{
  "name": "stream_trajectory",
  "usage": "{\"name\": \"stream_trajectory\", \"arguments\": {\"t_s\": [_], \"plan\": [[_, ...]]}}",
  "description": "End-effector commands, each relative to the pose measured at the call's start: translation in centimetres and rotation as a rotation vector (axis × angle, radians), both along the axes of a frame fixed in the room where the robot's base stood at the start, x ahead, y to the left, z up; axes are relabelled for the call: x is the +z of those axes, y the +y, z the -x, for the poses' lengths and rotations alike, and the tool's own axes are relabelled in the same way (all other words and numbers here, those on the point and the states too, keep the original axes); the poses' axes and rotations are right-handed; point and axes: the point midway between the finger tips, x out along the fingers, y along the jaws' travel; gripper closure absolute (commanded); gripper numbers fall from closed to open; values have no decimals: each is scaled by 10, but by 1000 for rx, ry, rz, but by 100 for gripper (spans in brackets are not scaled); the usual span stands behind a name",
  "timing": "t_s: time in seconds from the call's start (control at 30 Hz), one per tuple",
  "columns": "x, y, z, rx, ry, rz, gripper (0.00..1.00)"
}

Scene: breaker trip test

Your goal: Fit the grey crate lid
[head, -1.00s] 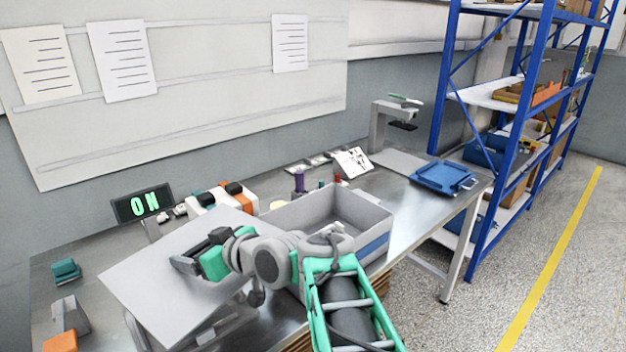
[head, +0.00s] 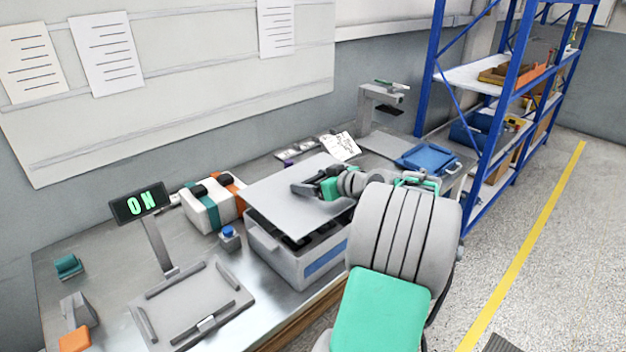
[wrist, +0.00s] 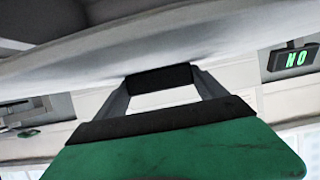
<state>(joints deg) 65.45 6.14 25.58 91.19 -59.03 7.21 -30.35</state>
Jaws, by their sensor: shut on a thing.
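The grey lid (head: 290,200) is a flat plate held over the grey crate (head: 290,262) in the head view. It covers the back of the crate's opening, and dark contents show below its front edge. The lid looks slightly tilted and apart from the rim at the front. My gripper (head: 308,189) is shut on the lid at its right part. In the wrist view the lid (wrist: 150,60) spans the picture as a pale sheet, and the dark fingers (wrist: 160,78) meet at it. The crate's far rim is hidden.
A fixture plate (head: 195,300) and an ON display (head: 140,204) stand left of the crate, with a blue button box (head: 229,238) close beside it. White and orange breakers (head: 210,205) stand behind. A blue tray (head: 427,158) and a stand (head: 368,110) are at the right.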

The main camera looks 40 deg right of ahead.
Motion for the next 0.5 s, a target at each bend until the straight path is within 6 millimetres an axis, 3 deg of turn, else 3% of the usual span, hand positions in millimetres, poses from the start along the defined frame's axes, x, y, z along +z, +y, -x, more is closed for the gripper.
{"name": "stream_trajectory", "arguments": {"t_s": [0.27, 0.5], "plan": [[-4, 0, 3, 2, -1, 1, 67], [-24, 0, 3, 1, -1, 1, 67]]}}
